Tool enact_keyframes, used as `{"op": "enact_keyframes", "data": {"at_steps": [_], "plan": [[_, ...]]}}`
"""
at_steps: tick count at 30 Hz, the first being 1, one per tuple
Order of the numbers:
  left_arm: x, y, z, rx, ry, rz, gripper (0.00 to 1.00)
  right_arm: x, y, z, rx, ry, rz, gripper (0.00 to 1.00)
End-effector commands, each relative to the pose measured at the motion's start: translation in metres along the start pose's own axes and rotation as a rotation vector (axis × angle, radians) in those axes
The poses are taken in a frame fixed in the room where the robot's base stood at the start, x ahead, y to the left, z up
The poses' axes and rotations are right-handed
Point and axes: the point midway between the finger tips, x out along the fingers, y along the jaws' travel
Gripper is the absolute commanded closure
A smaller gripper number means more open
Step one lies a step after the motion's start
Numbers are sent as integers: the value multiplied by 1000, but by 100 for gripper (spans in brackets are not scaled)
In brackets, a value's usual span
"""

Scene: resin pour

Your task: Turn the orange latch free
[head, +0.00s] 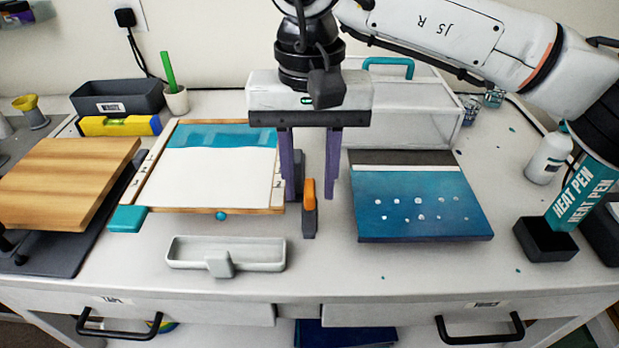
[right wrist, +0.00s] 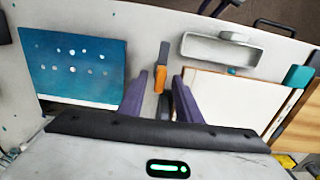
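The orange latch (head: 309,194) is a small upright orange piece on a narrow dark grey mount (head: 309,222) in the middle of the bench. It also shows in the right wrist view (right wrist: 160,79). My right gripper (head: 311,198) points down with its two purple fingers apart. In both views the latch appears in the gap between the fingertips, with space on each side. The fingers do not visibly touch it. Their exact height against the latch is hard to tell. My left gripper is not in view.
Left of the latch lies a wood-edged panel (head: 215,182) with a teal band. Right of it lies a blue board (head: 415,205) with pale dots. A pale tray (head: 190,265) sits in front left. A clear-sided box (head: 425,115) stands behind. The bench front right of the latch is clear.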

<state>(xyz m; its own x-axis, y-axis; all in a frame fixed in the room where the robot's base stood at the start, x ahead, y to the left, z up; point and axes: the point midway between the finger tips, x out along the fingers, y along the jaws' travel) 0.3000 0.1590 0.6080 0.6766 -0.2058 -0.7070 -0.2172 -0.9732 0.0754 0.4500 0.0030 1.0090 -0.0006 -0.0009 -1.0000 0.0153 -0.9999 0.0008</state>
Motion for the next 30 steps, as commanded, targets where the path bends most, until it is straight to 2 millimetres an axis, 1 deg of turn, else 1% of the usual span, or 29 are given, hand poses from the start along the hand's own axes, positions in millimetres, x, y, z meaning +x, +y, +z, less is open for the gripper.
{"op": "enact_keyframes", "data": {"at_steps": [9, 12, 15, 20, 30], "plan": [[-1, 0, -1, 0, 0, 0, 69, -60, -1, 0, 0, 4, -3, 69], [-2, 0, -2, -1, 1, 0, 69, -77, -1, 0, 0, 2, -3, 69], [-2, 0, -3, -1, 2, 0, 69, -90, 0, 0, 0, 2, -2, 69], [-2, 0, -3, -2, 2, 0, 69, -98, 0, 0, -2, 1, -2, 69], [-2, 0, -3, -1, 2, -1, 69, -98, 0, 0, -2, 1, -2, 69]]}}
